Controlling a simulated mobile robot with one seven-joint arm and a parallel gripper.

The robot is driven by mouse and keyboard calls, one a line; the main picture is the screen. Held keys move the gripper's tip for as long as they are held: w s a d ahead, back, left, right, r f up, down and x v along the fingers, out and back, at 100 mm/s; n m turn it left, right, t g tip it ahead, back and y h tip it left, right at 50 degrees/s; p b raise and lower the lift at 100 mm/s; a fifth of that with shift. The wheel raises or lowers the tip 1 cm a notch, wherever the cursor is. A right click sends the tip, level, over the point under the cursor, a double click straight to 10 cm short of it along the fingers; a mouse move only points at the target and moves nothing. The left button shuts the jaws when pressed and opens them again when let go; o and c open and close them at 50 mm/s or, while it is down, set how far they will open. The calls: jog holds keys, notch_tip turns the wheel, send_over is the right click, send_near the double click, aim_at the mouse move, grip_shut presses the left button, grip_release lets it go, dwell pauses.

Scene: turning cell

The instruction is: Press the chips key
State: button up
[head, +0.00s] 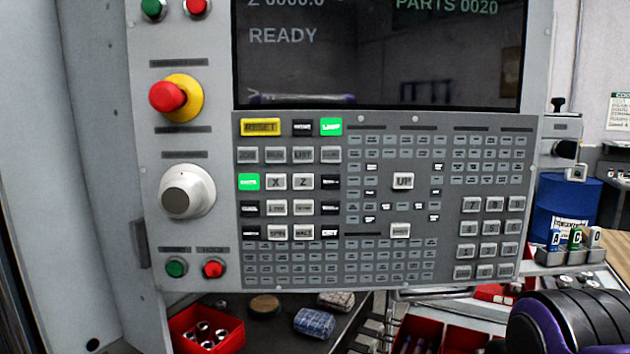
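The chips key (248,182) is a small key lit green in the head view. It sits at the left end of a row on the grey control panel (448,280), left of the X key (276,182) and Z key (303,182). Its label is small and blurred but looks like "CHIPS". Nothing covers it. A black and purple rounded part at the bottom right looks like a link of my arm, well away from the key. My gripper's fingers do not show.
Another green-lit key (331,127) and a yellow reset key (261,127) are above. A red emergency stop (168,97) and a grey knob (187,191) stick out at left. The screen (375,60) reads READY. A red bin (180,325) stands below.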

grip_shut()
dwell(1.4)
